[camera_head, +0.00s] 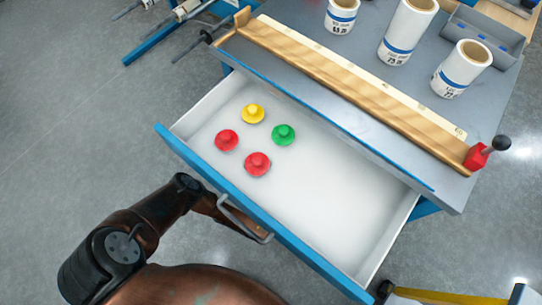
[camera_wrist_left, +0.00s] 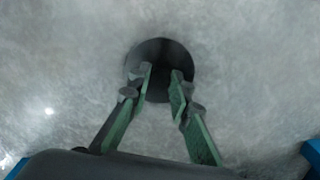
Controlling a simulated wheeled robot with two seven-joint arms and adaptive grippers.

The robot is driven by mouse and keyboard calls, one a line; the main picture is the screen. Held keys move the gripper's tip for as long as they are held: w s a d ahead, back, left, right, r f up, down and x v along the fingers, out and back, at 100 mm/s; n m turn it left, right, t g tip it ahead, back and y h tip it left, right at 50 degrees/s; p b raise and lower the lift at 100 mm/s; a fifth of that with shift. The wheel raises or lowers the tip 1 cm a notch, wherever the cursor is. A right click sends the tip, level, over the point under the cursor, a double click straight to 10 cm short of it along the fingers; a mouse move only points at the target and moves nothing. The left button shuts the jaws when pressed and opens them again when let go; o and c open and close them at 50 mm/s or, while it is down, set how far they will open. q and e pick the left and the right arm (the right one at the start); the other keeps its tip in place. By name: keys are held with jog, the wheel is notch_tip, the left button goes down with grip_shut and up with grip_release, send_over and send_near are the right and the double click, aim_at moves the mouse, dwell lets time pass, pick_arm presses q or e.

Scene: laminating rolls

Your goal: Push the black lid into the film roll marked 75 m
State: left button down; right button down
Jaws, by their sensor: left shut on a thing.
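In the wrist view my left gripper (camera_wrist_left: 161,84) is shut on a round black lid (camera_wrist_left: 160,52), its fingers on either side of the knob. The lid's dark disc faces a blurred grey floor. In the head view the left arm reaches the drawer's front, and its gripper and the lid are hidden. The tall middle roll (camera_head: 405,32) stands on the bench with a label that seems to read 75 m. Its upper end shows an open core. My right gripper is not in view.
Shorter rolls stand left (camera_head: 341,12) and right (camera_head: 460,68) of it. An open white drawer (camera_head: 330,215) holds yellow (camera_head: 253,113), green (camera_head: 283,135) and two red lids (camera_head: 257,163). A wooden rail (camera_head: 350,90) runs along the bench. A grey tray (camera_head: 487,40) stands behind the right roll.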

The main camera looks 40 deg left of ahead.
pick_arm(q)
jog(key=shift+s+a+f+b, duration=0.1)
jog(key=shift+s+f+b, duration=0.15)
jog(key=shift+f, duration=0.45)
jog(key=c, duration=1.7)
grip_release()
jog(key=shift+f, duration=0.1)
jog(key=shift+w+r, duration=0.1)
jog(key=shift+r, duration=0.1)
notch_tip(320, 180, up, 12)
jog(key=shift+f, duration=0.1)
